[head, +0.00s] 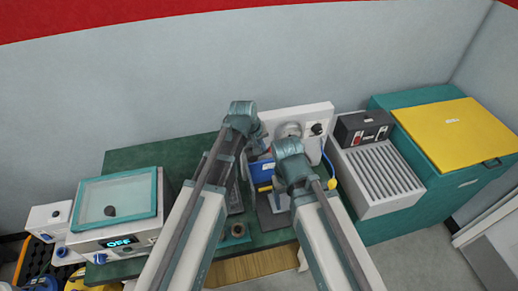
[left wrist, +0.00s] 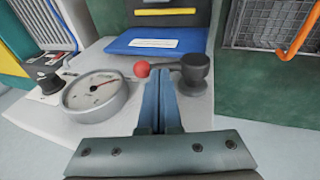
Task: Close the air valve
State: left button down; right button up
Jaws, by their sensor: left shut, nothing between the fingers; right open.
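The air valve (left wrist: 196,72) in the left wrist view is a dark round body with a lever ending in a red ball (left wrist: 142,69). The lever points left across the light panel. My left gripper (left wrist: 160,78) is shut and empty, its fingertips just below the lever; whether they touch it I cannot tell. In the head view my left gripper (head: 258,136) is over the white panel (head: 300,113) and covers the valve. My right gripper (head: 291,168) is open, lower and to the right; its own wrist mostly hides its fingers.
A round pressure gauge (left wrist: 97,90) and a black knob (left wrist: 50,83) are left of the valve. A blue box (left wrist: 155,40) lies beyond the lever. A wire basket (left wrist: 275,22) is at the upper right. A ribbed grey unit (head: 377,180) stands right of my right gripper.

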aim_at(266, 153)
pick_arm(q)
jog(key=shift+w+d+f, duration=0.15)
jog(key=shift+f, duration=0.35)
jog(key=shift+w+d+y, duration=0.15)
jog(key=shift+d+y, duration=0.05)
jog(key=shift+y, duration=0.1)
jog(key=shift+w+d+f+g+y, duration=0.1)
jog(key=shift+d+f+g+y, duration=0.25)
jog(key=shift+y, duration=0.35)
jog(key=shift+d+f+b, duration=0.15)
jog(key=shift+f+b, duration=0.25)
jog(key=shift+b, duration=0.1)
jog(key=shift+r, duration=0.1)
